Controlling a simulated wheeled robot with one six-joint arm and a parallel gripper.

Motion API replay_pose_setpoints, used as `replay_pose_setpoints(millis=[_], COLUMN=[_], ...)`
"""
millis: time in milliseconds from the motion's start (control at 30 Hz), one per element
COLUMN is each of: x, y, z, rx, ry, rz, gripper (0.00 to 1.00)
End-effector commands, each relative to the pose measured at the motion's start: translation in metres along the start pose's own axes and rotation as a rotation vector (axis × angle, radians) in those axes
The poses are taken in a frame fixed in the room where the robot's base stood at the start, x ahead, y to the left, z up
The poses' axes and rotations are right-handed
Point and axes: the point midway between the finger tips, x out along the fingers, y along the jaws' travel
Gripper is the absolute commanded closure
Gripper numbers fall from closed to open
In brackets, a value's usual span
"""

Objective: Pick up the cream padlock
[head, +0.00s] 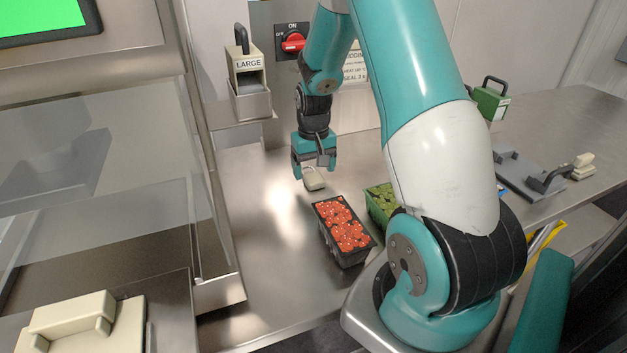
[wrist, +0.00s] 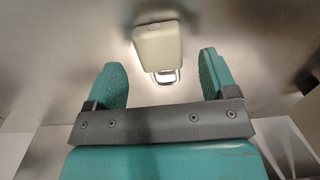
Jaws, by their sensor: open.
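The cream padlock (head: 314,180) lies on the steel counter, behind the black tray of red fruit. In the wrist view the cream padlock (wrist: 158,47) shows its block-shaped body and a metal shackle pointing toward my gripper. My gripper (head: 314,174) is open and empty, pointing down close to the padlock. In the wrist view my gripper's teal fingers (wrist: 163,76) stand apart, with the padlock ahead of the gap between them. I cannot tell how much height separates the fingertips from it.
A black tray of red fruit (head: 322,212) and a tray of green pieces (head: 378,204) stand in front. A holder marked LARGE (head: 249,90) is at the back left, beside a red switch (head: 292,42). A grey device (head: 520,172) sits at right. The counter (head: 262,225) left of the trays is clear.

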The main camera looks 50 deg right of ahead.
Motion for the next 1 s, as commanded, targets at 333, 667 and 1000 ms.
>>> replay_pose_setpoints(millis=[333,667,1000], x=[0.022,0.022,0.018], y=[0.000,0.000,0.000], z=[0.000,0.000,-0.001], rx=[-0.001,-0.001,-0.001], ry=[0.001,0.001,0.003], rz=[0.000,0.000,0.000], gripper=[0.21,0.77,0.77])
